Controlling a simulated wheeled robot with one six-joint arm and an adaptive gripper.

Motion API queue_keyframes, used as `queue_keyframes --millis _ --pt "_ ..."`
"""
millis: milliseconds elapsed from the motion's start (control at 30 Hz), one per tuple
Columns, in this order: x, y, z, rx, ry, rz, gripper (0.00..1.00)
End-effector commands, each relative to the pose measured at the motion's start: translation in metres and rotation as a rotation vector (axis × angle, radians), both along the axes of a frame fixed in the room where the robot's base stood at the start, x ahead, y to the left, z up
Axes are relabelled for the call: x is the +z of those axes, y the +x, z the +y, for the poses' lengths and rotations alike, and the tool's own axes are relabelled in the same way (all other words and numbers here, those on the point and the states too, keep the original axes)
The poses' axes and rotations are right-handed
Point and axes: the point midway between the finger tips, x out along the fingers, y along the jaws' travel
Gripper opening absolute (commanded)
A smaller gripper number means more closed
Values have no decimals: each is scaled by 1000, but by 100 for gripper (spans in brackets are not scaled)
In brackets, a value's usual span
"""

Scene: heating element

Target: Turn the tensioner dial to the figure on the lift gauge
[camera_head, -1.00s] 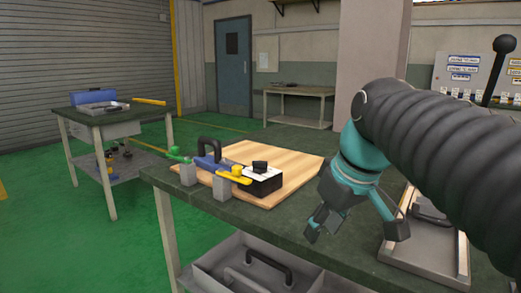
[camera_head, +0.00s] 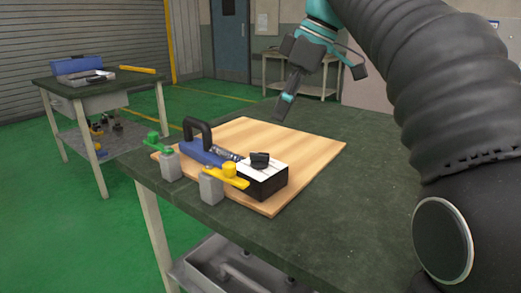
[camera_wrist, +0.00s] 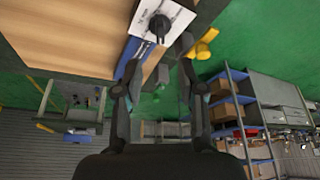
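The black dial (camera_head: 260,160) sits on the white top of a black box (camera_head: 268,184) on a wooden board (camera_head: 300,150). Beside it are a blue body with a black handle (camera_head: 196,130), a coiled spring and a yellow knob (camera_head: 229,170). No gauge figure is readable. My gripper (camera_head: 322,88) is open and empty, raised above and behind the board, apart from the dial. In the wrist view my open fingers (camera_wrist: 158,68) point toward the dial (camera_wrist: 159,26) on its white plate; it shows beyond and between the tips.
The dark green bench top (camera_head: 360,190) is clear right of the board. A second bench (camera_head: 100,85) stands at the left. A shelf rack (camera_wrist: 240,120) shows in the wrist view.

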Motion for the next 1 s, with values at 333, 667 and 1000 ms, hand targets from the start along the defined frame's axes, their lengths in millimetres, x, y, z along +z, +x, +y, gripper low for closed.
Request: queue_keyframes --millis 333,667,1000 --pt "-63 5 26 2 0 3 40" --pt "-100 9 42 2 -1 0 40" --pt "-104 10 44 1 -1 1 40"
